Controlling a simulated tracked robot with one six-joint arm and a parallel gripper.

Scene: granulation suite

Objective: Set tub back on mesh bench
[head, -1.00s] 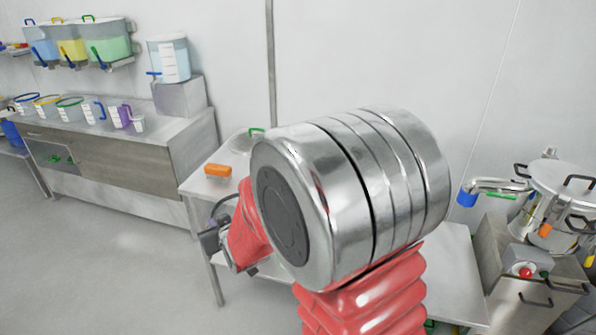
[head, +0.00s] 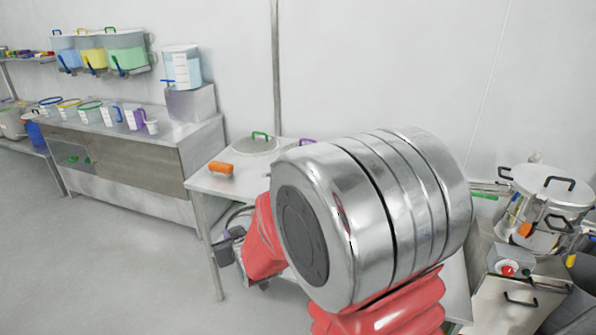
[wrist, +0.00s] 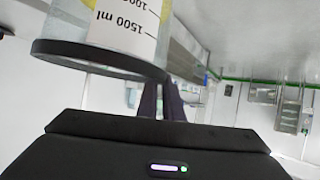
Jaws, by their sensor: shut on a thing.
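A clear tub (wrist: 105,45) with a black rim, a white scale label reading 1500 ml and something yellow inside fills the upper left of the wrist view, which is upside down. My gripper (wrist: 162,100) is shut on the tub at its side, by the rim; the exact contact is partly hidden. In the head view my gripper (head: 230,245) is low beside the near end of a pale table, and my arm hides most of the tub. I cannot tell which surface is the mesh bench.
The pale table (head: 203,183) bears an orange-handled tool (head: 220,169) and a round lid with a green handle (head: 256,146). A long counter (head: 125,160) with several jugs stands left. A steel pot (head: 545,190) and clutter stand right. The left floor is clear.

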